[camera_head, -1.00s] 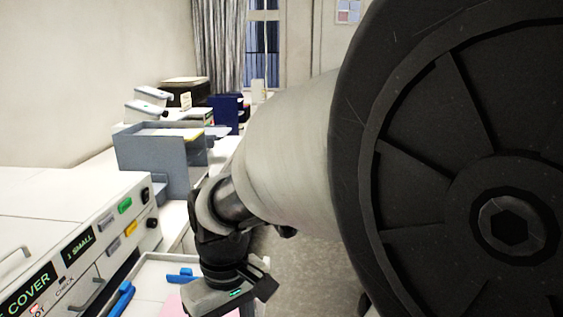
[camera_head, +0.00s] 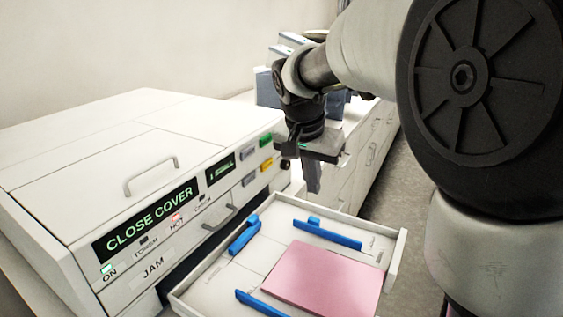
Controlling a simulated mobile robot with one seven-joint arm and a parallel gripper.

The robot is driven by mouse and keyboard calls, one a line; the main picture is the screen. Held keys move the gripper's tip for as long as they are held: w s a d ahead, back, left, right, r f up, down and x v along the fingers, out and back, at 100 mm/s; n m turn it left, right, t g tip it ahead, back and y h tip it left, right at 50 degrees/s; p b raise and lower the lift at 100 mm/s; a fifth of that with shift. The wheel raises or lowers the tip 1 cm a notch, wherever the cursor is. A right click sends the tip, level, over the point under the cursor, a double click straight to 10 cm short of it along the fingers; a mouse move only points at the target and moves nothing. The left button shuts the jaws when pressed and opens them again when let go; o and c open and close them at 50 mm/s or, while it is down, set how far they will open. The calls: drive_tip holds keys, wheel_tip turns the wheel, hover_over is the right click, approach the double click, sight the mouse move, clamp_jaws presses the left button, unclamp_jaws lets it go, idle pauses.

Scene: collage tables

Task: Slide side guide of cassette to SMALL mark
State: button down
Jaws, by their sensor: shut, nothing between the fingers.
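The white cassette (camera_head: 398,262) is pulled out of the machine's front like a drawer. A pink paper stack (camera_head: 325,279) lies flat in it. Blue guides stand around the stack: one (camera_head: 327,234) along its far edge, one (camera_head: 260,303) along its near left edge, and one (camera_head: 243,236) near the machine side. Faint marks are printed on the cassette floor, too small to read. My gripper (camera_head: 313,190) points down beyond the cassette's far wall, above and apart from the far guide. Its fingers are shut and empty.
The white machine (camera_head: 120,150) fills the left, its display (camera_head: 151,218) reading CLOSE COVER. It has a cover handle (camera_head: 152,176) and coloured buttons (camera_head: 266,140). A white cabinet row (camera_head: 375,130) stands behind my gripper. Bare floor (camera_head: 400,195) lies to the right of it.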

sight(313, 220)
drive_tip(key=x, duration=1)
drive_tip(key=shift+b, duration=0.3)
drive_tip(key=shift+s+a+b, duration=0.2)
drive_tip(key=shift+s+a, duration=0.25)
drive_tip(key=shift+s, duration=0.25)
drive_tip(key=shift+s+a+b, duration=0.2)
drive_tip(key=shift+s+a, duration=0.25)
drive_tip(key=shift+s, duration=0.2)
drive_tip(key=shift+r, duration=0.1)
